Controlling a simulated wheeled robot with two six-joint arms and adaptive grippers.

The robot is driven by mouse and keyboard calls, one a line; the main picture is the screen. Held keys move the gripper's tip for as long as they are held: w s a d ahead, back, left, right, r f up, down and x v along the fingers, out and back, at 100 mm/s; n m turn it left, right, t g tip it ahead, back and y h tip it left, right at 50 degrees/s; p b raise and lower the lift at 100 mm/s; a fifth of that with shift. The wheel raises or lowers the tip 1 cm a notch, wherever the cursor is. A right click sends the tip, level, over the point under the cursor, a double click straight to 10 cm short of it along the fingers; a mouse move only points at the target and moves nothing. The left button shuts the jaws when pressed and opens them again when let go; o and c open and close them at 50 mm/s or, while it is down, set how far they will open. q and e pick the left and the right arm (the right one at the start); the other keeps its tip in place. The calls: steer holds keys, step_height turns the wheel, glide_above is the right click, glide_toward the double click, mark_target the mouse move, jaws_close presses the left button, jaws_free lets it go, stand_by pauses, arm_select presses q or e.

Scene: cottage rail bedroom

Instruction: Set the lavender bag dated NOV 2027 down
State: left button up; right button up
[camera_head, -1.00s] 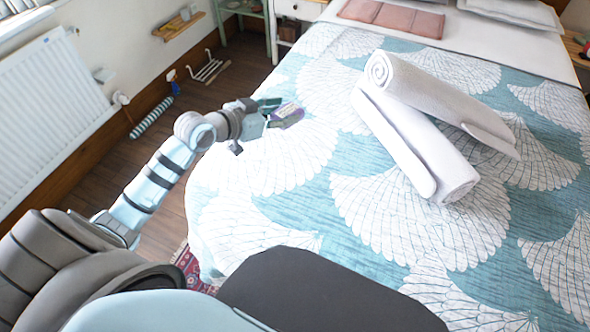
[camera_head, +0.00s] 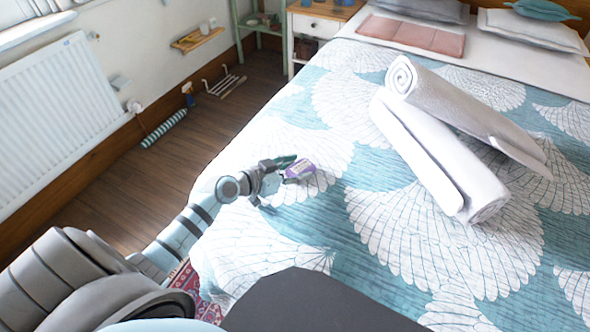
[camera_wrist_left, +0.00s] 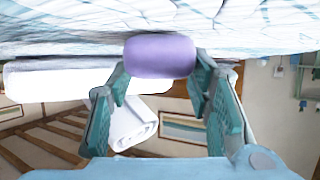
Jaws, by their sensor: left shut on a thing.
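The lavender bag (camera_head: 300,170) is a small purple packet with a pale label, at the left side of the bed in the head view. In the left wrist view the purple bag (camera_wrist_left: 160,57) sits between the two fingertips, close to the bedspread. My left gripper (camera_head: 289,172) is shut on it; its fingers also show in the left wrist view (camera_wrist_left: 158,80). The bag is at or just above the bedspread (camera_head: 330,222); I cannot tell whether it touches. The date on the label is too small to read. My right gripper is not in view.
Two rolled white towels (camera_head: 440,150) lie on the bed to the right of the bag. A folded pink cloth (camera_head: 412,36) and pillows (camera_head: 535,28) are at the bed's head. A radiator (camera_head: 62,115) is on the left wall. The bedspread around the bag is clear.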

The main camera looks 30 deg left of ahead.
arm_select(q)
steer(key=o, duration=0.9)
steer(key=shift+f, duration=0.1)
steer(key=shift+o, duration=0.2)
